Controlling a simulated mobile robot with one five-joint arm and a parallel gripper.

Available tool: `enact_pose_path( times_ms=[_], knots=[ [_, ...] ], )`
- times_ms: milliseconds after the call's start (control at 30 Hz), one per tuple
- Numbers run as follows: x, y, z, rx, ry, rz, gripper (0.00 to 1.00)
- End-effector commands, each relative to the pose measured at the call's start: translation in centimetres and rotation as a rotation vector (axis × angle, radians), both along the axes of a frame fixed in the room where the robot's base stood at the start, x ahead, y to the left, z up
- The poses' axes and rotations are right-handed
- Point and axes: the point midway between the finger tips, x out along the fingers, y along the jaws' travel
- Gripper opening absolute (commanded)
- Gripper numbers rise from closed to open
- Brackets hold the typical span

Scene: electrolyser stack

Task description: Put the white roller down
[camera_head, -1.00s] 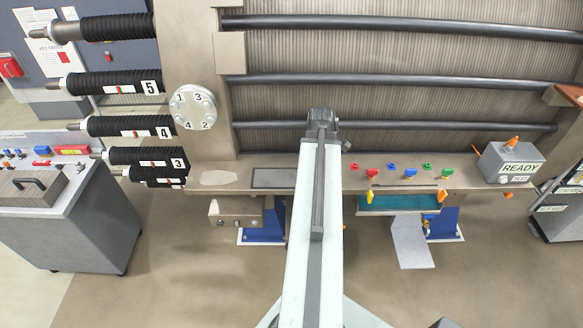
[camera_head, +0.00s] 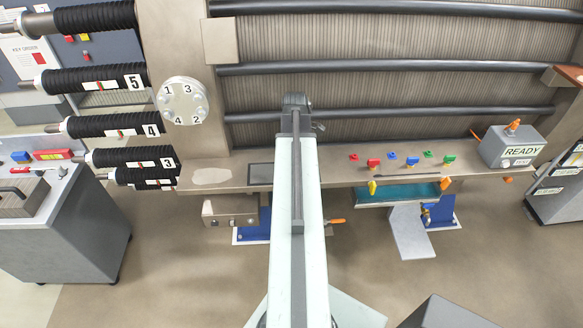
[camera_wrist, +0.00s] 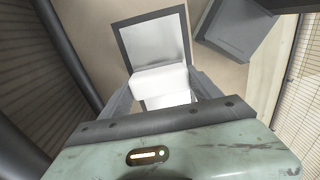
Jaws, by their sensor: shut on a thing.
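In the wrist view, my gripper (camera_wrist: 163,84) is shut on the white roller (camera_wrist: 160,77), which shows as a pale block between the two dark grey fingers. Its lower part is partly hidden by the gripper body. Just beyond it is a dark-framed square with a pale inside (camera_wrist: 124,42); I cannot tell whether the roller touches it. In the head view my arm reaches forward over the bench ledge, and the gripper and roller are hidden behind it.
The wrist view shows a grey box (camera_wrist: 235,38) at upper right. In the head view, the ribbed stack (camera_head: 400,45) with dark horizontal rods fills the back. The ledge holds coloured knobs and a READY box (camera_head: 510,147). A dark box (camera_head: 448,312) stands at bottom right.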

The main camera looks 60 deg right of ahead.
Motion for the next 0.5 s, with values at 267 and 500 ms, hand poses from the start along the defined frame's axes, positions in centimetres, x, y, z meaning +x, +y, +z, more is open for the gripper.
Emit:
enact_pose_path(
  times_ms=[267,500],
  knots=[
    [-0.11,-0.03,-0.26,0.000,0.000,-0.002,0.10],
    [-0.17,-0.07,-0.45,0.000,0.000,-0.003,0.94]
  ],
)
